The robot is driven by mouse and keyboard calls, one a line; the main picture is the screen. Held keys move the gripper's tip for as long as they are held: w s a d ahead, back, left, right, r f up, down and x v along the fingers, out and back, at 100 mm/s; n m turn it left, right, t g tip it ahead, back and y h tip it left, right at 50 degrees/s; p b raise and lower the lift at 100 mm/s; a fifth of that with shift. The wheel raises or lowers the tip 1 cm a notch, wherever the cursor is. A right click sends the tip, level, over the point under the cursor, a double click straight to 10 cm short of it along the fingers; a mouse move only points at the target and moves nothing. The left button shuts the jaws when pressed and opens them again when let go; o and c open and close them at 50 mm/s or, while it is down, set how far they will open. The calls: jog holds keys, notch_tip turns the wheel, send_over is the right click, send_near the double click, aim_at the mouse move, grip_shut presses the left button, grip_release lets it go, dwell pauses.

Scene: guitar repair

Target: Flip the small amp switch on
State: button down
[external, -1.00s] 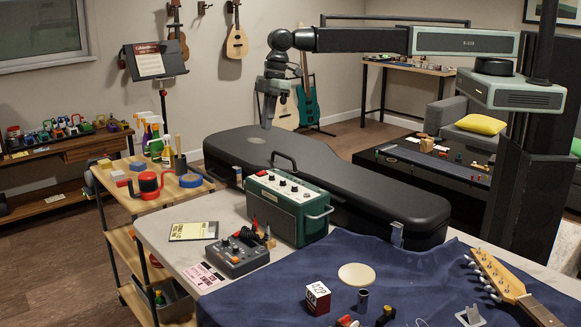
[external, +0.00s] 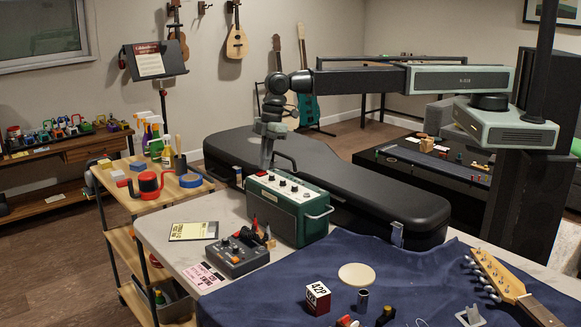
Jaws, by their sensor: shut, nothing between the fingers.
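The small amp (external: 297,214) is a green box with a pale top panel carrying several knobs and a carrying handle. It stands on the bench at the back left, in front of the black guitar case. My gripper (external: 266,166) is shut and points down just above the rear left part of the amp's top, near the handle. Its tips look close to the panel; I cannot tell whether they touch. The amp's switch is too small to make out, so its position cannot be read.
A black guitar case (external: 370,183) lies behind the amp. A grey pedal unit (external: 236,254) with small items stands in front left, beside a yellow-black booklet (external: 194,231). A blue cloth (external: 270,291) covers the front of the bench (external: 160,228). A wooden cart (external: 125,192) with bottles stands left.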

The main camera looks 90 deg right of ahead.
jog(key=shift+s+d+f+b, duration=0.15)
jog(key=shift+s+f+b, duration=0.1)
jog(key=shift+f+b, duration=0.3)
jog(key=shift+w+r+t+y, duration=0.1)
jog(key=shift+r+t+y, duration=0.15)
jog(key=shift+t+y, duration=0.05)
jog(key=shift+w+a+r, duration=0.25)
jog(key=shift+w+a, duration=0.35)
jog(key=shift+a, duration=0.05)
